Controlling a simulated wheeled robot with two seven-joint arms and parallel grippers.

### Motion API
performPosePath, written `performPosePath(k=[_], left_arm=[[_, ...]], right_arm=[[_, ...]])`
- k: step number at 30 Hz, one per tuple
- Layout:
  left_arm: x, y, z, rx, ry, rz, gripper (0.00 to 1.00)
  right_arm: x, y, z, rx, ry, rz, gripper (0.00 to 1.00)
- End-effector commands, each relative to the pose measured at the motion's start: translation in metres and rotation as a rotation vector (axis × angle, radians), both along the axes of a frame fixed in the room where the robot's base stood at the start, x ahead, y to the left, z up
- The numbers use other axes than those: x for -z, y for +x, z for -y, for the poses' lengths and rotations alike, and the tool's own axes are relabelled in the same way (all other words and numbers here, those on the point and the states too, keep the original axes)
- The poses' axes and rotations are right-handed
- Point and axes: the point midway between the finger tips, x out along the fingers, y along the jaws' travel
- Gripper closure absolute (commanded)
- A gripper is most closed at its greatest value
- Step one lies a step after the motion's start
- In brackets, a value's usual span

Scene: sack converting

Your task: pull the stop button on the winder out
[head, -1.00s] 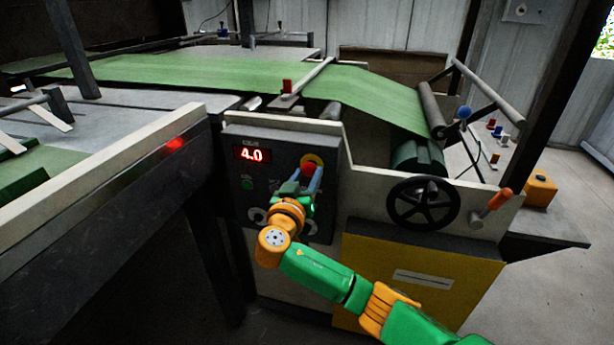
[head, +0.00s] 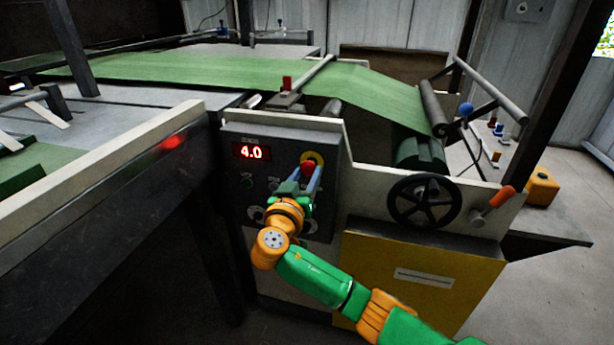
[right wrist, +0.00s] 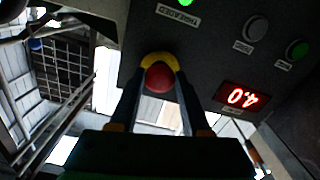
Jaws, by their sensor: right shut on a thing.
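The red stop button (head: 307,168) with its yellow surround (head: 316,157) sits at the upper right of the winder's dark control panel (head: 262,172). In the right wrist view the red button (right wrist: 159,77) shows between the two fingers, with the yellow ring (right wrist: 157,58) behind it. My right gripper (head: 305,175) is shut on the button, one finger on each side of its head. Whether the button is in or out cannot be told. My left gripper is not in view.
The panel has a red display reading 4.0 (head: 251,152) and a green button (head: 247,182). A black handwheel (head: 424,201) and an orange-handled lever (head: 492,205) stand to the right. Green web (head: 200,75) runs over the machine above.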

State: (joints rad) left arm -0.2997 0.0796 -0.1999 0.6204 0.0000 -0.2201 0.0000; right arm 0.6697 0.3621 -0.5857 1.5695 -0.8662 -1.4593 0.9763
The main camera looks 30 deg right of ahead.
Motion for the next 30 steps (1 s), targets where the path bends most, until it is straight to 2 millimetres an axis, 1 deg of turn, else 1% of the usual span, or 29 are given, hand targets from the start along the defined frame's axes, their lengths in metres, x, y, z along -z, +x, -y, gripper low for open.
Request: performPosePath(k=[2,3,5,6,7,14,16,17,24,27,30], left_arm=[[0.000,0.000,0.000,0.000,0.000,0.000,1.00],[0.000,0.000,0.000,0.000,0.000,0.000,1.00],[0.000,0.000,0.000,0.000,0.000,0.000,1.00],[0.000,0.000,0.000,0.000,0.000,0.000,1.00],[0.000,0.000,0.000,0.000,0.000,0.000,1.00],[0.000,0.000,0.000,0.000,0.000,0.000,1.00],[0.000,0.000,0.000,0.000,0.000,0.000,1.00],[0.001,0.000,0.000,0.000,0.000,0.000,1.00],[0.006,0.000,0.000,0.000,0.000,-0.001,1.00],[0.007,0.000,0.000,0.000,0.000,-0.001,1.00],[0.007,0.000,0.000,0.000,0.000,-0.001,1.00]], right_arm=[[0.003,0.000,-0.001,-0.001,0.002,-0.007,1.00],[0.003,0.000,-0.001,0.000,0.002,-0.009,0.50],[0.003,0.000,-0.001,-0.001,0.002,-0.008,0.34],[0.002,0.000,-0.001,-0.001,0.002,-0.007,0.23],[0.002,0.000,-0.001,-0.001,0.002,-0.007,0.21],[0.002,0.000,0.000,0.000,0.001,-0.006,0.21],[0.002,-0.002,-0.003,-0.002,0.001,-0.006,0.21],[0.002,-0.004,-0.006,-0.002,0.000,-0.005,0.21],[0.003,-0.036,-0.044,-0.005,0.005,-0.005,0.21],[0.003,-0.044,-0.053,-0.003,0.002,-0.006,0.21],[0.002,-0.047,-0.055,-0.001,0.001,-0.006,0.21]])
